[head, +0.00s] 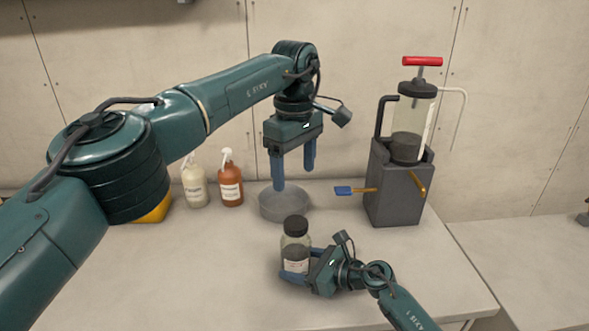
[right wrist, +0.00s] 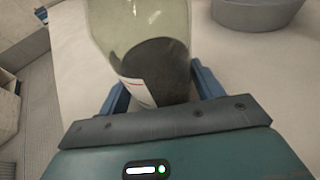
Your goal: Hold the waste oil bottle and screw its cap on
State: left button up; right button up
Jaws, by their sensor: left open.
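The waste oil bottle (head: 296,252) stands upright on the bench, clear with dark contents and a white label. Its black cap (head: 296,226) sits on the mouth; I cannot tell how tight it is. My right gripper (head: 298,270) is shut on the lower body of the bottle, one blue finger on each side. The right wrist view shows the bottle (right wrist: 140,45) between the fingers, with its cap out of frame. My left gripper (head: 294,177) is open and empty, pointing down above and behind the cap, apart from it.
A round grey pan (head: 284,205) stands behind the bottle. A pump canister with a red handle (head: 405,140) sits in a grey holder at right. A cream bottle (head: 195,188) and a brown bottle (head: 230,187) stand at back left. The front bench is clear.

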jog(key=o, duration=0.5)
jog(key=shift+c, duration=0.2)
